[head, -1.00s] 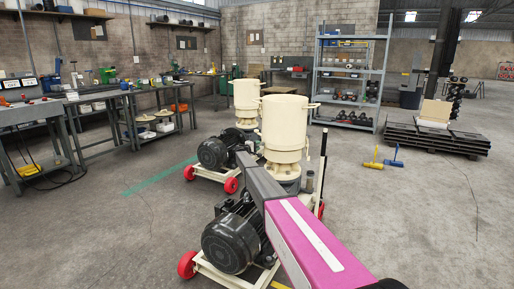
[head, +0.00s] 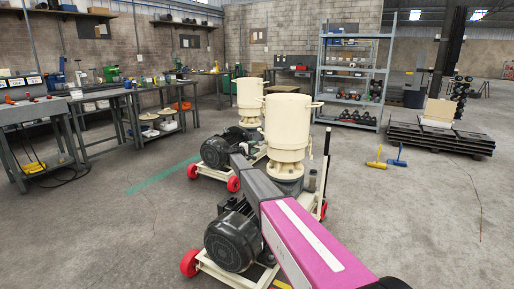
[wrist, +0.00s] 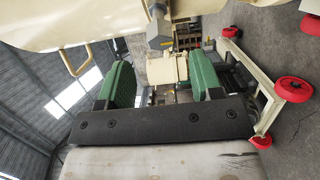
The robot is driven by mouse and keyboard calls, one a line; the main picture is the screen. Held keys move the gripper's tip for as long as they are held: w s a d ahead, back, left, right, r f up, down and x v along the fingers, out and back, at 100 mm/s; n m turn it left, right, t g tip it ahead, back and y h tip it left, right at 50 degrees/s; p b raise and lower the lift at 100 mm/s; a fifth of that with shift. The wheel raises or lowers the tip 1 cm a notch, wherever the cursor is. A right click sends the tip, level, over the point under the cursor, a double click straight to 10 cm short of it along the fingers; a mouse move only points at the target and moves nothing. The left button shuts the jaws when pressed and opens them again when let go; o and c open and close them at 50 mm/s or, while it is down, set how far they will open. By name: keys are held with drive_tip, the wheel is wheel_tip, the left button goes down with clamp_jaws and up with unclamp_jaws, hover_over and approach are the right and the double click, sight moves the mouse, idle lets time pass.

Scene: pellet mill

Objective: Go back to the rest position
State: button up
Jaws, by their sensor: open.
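My gripper (wrist: 165,88) shows in the wrist view with its two green fingers wide apart and nothing between them. Beyond the fingers is a cream part of a pellet mill (wrist: 165,68). In the head view my magenta and grey arm reaches forward over the near pellet mill (head: 287,125), which has a cream hopper, a black motor and red wheels. My gripper is hidden in the head view, behind the arm and the mill.
A second pellet mill (head: 250,98) stands just behind. Workbenches (head: 95,110) line the left wall. A shelf rack (head: 352,80) stands at the back. Dark stacked pallets (head: 435,138) and yellow and blue tools (head: 376,163) lie to the right.

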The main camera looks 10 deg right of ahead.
drive_tip(key=shift+v, duration=1.6)
drive_tip(key=s+d+f+m+g+y, duration=0.2)
drive_tip(key=s+d+f+g, duration=0.15)
drive_tip(key=s, duration=0.85)
drive_tip(key=s+d+f+m+g+y, duration=0.15)
drive_tip(key=s+d+f, duration=0.3)
drive_tip(key=s, duration=0.65)
drive_tip(key=s+d+f+m+g+y, duration=0.1)
drive_tip(key=s+d+f+m+g, duration=0.2)
drive_tip(key=s, duration=0.9)
drive_tip(key=s+a+f+m+g+y, duration=0.1)
drive_tip(key=s+y, duration=0.3)
drive_tip(key=s, duration=1.3)
drive_tip(key=s+a+f+m+g+y, duration=0.1)
drive_tip(key=s+y, duration=0.4)
drive_tip(key=s, duration=1.2)
drive_tip(key=shift+f+g, duration=0.7)
drive_tip(key=shift+g, duration=0.3)
